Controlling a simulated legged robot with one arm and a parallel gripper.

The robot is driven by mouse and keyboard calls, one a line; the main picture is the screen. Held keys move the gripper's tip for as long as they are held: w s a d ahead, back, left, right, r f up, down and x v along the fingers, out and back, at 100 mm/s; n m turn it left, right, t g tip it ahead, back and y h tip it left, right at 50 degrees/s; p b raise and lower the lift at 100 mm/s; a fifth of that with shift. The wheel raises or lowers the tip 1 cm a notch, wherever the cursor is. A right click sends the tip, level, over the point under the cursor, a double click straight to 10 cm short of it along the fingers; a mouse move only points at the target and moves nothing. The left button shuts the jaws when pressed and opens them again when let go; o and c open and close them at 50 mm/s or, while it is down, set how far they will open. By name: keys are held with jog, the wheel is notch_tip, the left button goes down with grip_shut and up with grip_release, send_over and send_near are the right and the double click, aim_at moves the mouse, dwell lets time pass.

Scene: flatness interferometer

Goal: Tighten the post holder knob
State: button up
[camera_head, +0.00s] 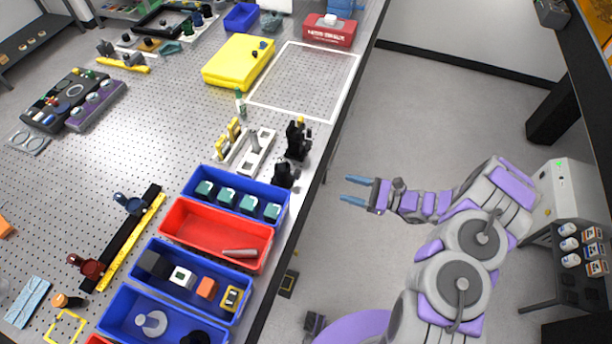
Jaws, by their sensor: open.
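Two black upright mounts stand near the right edge of the perforated metal table (150,165). The taller black mount (296,140) has a small yellow part on top, and the shorter black mount (284,174) is just in front of it. They look like post holders, but a knob is too small to make out. My gripper (344,188) is open and empty, with its two blue fingers apart. It points left toward the table and appears to the right of the mounts, beyond the table edge, touching nothing.
Blue bins (238,216) and a red bin (170,229) line the front right of the table. A white rail fixture (248,154) stands left of the mounts. A white-outlined empty area (308,85) and a yellow case (238,62) lie behind. A shelf unit stands far right.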

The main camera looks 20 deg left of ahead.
aim_at(295, 174)
jog(key=a, duration=0.9)
jog(key=a+b, duration=0.1)
jog(key=a, duration=0.4)
jog(key=shift+w+a, duration=0.3)
jog(key=c, duration=1)
jog(key=shift+c, duration=0.2)
